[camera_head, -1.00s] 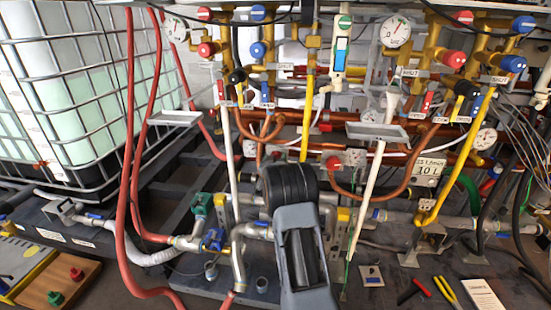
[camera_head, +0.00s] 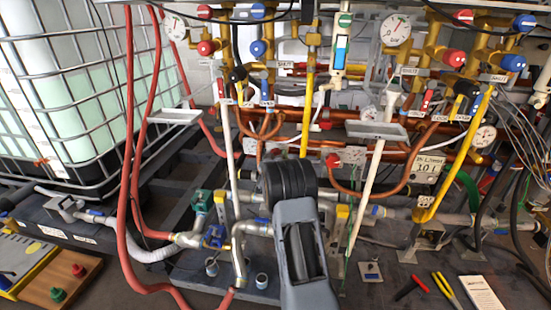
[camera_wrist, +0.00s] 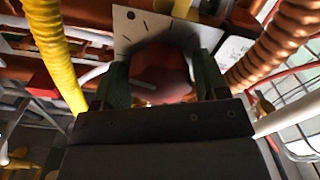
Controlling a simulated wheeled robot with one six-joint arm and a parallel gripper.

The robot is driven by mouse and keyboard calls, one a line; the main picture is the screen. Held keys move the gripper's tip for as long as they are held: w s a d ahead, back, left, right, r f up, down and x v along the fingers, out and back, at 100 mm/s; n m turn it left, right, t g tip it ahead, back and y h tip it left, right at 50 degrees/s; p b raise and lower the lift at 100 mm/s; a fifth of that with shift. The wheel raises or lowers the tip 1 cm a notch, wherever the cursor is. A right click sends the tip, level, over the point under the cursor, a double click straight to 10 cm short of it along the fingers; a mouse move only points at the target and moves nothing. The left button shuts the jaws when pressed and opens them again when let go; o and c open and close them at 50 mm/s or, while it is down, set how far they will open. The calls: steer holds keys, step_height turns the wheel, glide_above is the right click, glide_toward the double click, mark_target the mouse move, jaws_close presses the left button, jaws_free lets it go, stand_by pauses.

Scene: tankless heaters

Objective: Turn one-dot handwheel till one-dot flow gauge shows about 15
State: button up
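In the wrist view, a red round handwheel (camera_wrist: 160,72) sits in front of a pale plate (camera_wrist: 133,30) with one black dot and short dark tick marks. My gripper (camera_wrist: 162,78) has a green finger on each side of the wheel, seemingly touching it. In the head view my dark arm hides the gripper and this wheel. Round white gauges show at upper left (camera_head: 175,28), upper right (camera_head: 396,31) and lower right (camera_head: 484,137). Their dot marks and exact readings are too small to tell.
Another red handwheel (camera_head: 333,161) is beside my arm on a grey plate (camera_head: 353,155). A yellow pipe (camera_wrist: 52,50) and a ribbed copper hose (camera_wrist: 282,35) flank my gripper. Red hoses (camera_head: 128,200) hang at left. Pliers (camera_head: 446,290) lie at the front right.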

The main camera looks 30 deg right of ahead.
steer(key=shift+o, duration=0.2)
steer(key=p+v, duration=0.2)
steer(key=v, duration=1.2)
steer(key=s+a+r+n+g+y+p, duration=0.1)
steer(key=s+a+r+n+y+p, duration=0.1)
steer(key=a+r+y+p, duration=0.55)
steer(key=s+a+r+n+g+y+p, duration=0.1)
steer(key=s+a+r+y+p, duration=0.2)
steer(key=a+r+p, duration=0.85)
steer(key=s+a+r+g+y+p, duration=0.1)
steer(key=s+r+g+p, duration=0.2)
steer(key=s+r, duration=0.3)
steer(key=s+a+r+n+g+y+p, duration=0.1)
steer(key=s+r+g+p, duration=0.3)
steer(key=s, duration=0.9)
step_height(320, 180, up, 3)
steer(key=shift+s+a+r, duration=0.1)
steer(key=shift+s+a, duration=0.2)
steer(key=shift+a, duration=0.35)
